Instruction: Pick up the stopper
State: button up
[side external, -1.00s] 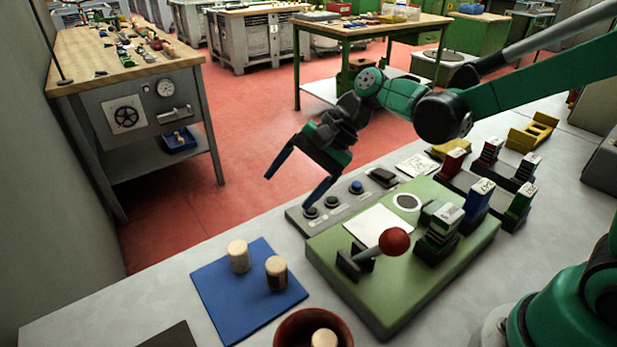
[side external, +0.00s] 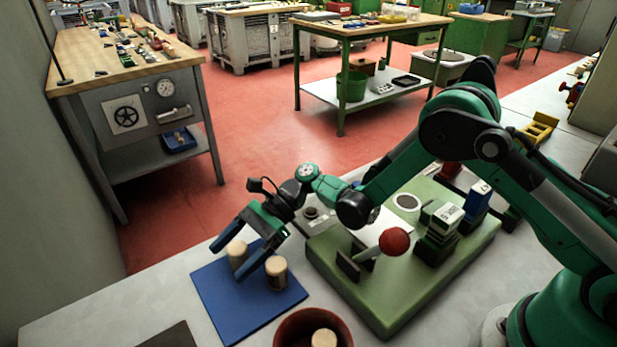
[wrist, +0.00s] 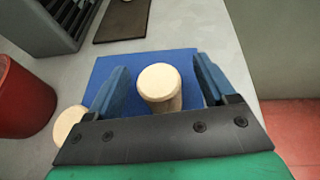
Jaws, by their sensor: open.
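Two pale cork stoppers stand upright on a blue mat (side external: 230,310). The left stopper (side external: 238,252) is partly behind my gripper (side external: 229,262) in the side view. In the wrist view this stopper (wrist: 159,82) shows between the two blue fingers of my gripper (wrist: 162,66), with a gap on each side. My gripper is open and tilted down over the mat. The other stopper (side external: 276,275) is just outside the near finger; in the wrist view it (wrist: 68,123) is at the lower left, partly hidden by my gripper.
A red-brown pot (side external: 290,330) with a stopper (side external: 323,339) in it stands in front of the mat. A green board (side external: 390,305) with a red-knobbed lever (side external: 393,241) is to the right. A dark flat plate (side external: 172,337) lies front left.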

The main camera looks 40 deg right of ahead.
jog(key=shift+s+a+f, duration=0.1)
jog(key=shift+a+f, duration=0.15)
jog(key=shift+a, duration=0.35)
grip_shut()
jog(key=shift+r, duration=0.1)
notch_tip(320, 180, up, 19)
jog(key=w+d+r+m+t+h, duration=0.1)
jog(key=d+r+m+t+h, duration=0.3)
jog(key=d+m+t, duration=0.55)
jog(key=w+d+r+m+t+h, duration=0.1)
jog(key=d+r+m+t+h, duration=0.35)
jog(key=d, duration=0.85)
jog(key=s+a+f+n+g+y, duration=0.1)
jog(key=a+f+n+g+y, duration=0.3)
jog(key=a+n+g, duration=0.3)
jog(key=s+a+f+n+g+y, duration=0.1)
jog(key=a+f+n+g+y, duration=0.2)
jog(key=a+n+g, duration=0.4)
jog(key=a+y, duration=0.1)
jog(key=a, duration=0.7)
jog(key=shift+a+f, duration=0.25)
jog(key=shift+f, duration=0.1)
